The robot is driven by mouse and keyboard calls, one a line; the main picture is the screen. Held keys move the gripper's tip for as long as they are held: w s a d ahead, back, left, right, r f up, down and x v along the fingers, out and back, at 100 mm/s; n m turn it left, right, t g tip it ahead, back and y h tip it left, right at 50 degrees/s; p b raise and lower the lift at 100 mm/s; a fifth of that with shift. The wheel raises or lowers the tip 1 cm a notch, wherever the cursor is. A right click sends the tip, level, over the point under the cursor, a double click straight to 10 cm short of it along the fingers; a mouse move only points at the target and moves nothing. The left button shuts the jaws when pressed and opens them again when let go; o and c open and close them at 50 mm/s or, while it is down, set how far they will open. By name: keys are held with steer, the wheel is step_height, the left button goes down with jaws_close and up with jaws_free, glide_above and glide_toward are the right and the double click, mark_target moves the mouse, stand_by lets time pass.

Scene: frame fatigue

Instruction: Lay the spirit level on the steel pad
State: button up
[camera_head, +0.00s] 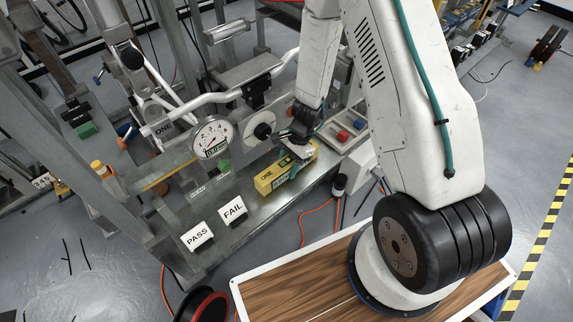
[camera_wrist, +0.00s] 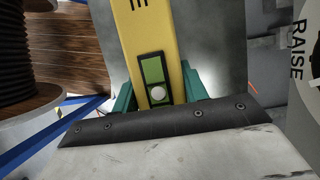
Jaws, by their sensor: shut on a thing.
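The yellow spirit level (camera_head: 270,180) is at the right part of the steel bench top in the head view. My gripper (camera_head: 297,152) is over its far right part. In the wrist view the level (camera_wrist: 150,40) runs up the picture, with a green vial window and a pale round spot. My gripper's teal fingers (camera_wrist: 160,95) are shut on its two sides. The grey steel surface (camera_head: 262,210) lies under the level. I cannot tell whether the level touches it, and no separate pad edge is clear.
PASS (camera_head: 197,236) and FAIL (camera_head: 233,209) signs stand at the bench's front. A round dial gauge (camera_head: 212,137) stands behind. A wooden-topped surface (camera_head: 290,290) is in the foreground. Bare steel lies between the signs and the level.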

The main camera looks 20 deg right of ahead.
steer(key=shift+d+f, duration=0.2)
steer(key=shift+f, duration=0.05)
steer(key=o, duration=1.2)
steer(key=shift+f, duration=0.15)
